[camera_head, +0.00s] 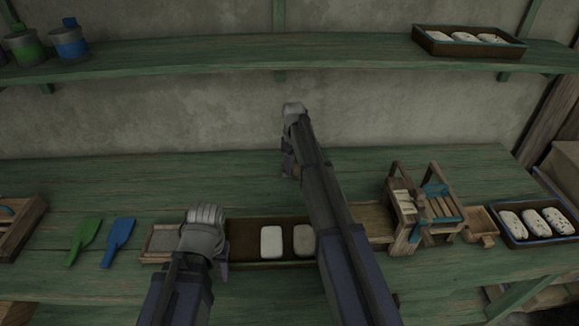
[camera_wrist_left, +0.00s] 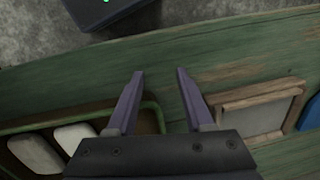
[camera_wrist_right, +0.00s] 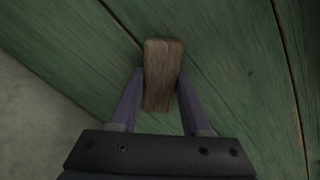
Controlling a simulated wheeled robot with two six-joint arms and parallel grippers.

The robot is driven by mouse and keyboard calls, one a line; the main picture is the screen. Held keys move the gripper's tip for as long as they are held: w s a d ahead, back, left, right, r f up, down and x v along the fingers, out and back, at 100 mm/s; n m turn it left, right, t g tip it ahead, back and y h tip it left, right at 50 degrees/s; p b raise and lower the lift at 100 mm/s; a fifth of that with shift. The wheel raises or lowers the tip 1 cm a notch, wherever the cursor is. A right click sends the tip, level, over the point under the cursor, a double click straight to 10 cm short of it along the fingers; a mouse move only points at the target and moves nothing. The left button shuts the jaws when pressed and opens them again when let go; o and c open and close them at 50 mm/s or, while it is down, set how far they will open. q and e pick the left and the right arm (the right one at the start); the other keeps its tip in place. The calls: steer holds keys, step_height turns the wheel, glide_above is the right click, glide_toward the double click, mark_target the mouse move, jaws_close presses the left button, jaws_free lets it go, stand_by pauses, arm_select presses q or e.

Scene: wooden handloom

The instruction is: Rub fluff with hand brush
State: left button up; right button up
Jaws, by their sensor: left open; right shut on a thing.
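My right gripper (camera_head: 288,168) is over the back of the bench, near the wall. In the right wrist view it is shut on a brown wooden piece (camera_wrist_right: 162,75), which may be the hand brush; no bristles show. My left gripper (camera_wrist_left: 160,74) is open and empty, over the front of the bench. In the head view it (camera_head: 222,268) is at the left end of a long dark tray (camera_head: 242,240). Two pale, rounded pieces (camera_head: 271,242), perhaps fluff, lie in this tray. They also show in the left wrist view (camera_wrist_left: 36,154).
A framed panel (camera_head: 160,241) lies left of the tray, beside blue (camera_head: 118,240) and green (camera_head: 84,240) paddles. A small wooden device (camera_head: 425,205) and a tray of speckled pieces (camera_head: 497,214) stand right. A shelf (camera_head: 250,55) runs above. The back left bench is clear.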

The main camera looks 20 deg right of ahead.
mark_target(293, 165)
arm_select(q)
step_height(293, 165, up, 6)
steer(key=p, duration=0.6)
arm_select(e)
step_height(293, 165, up, 6)
step_height(293, 165, up, 3)
steer(key=p, duration=0.3)
arm_select(q)
step_height(293, 165, up, 3)
stand_by(0.6)
